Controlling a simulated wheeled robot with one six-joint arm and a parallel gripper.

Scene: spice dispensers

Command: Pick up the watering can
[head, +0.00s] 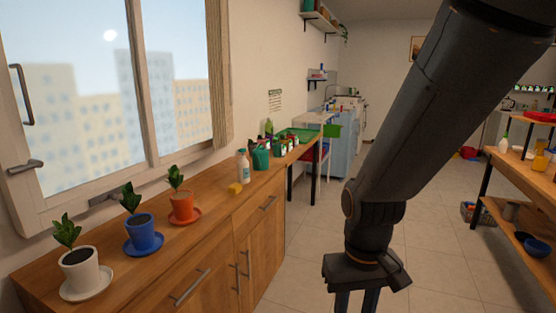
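A green vessel (261,158), which looks like the watering can, stands on the wooden counter (215,210) past the potted plants. It is small and distant, so its spout and handle are hard to make out. A white bottle (243,167) stands close to its left. My gripper (356,304) points down at the bottom edge, over the floor and to the right of the counter, well apart from the can. Its two fingers are spread with a gap between them. The fingertips are cut off by the frame.
Plants in white (82,270), blue (142,233) and orange (183,206) pots line the counter under the window. A wooden shelf unit (520,180) stands at right. The tiled floor (300,270) between is clear.

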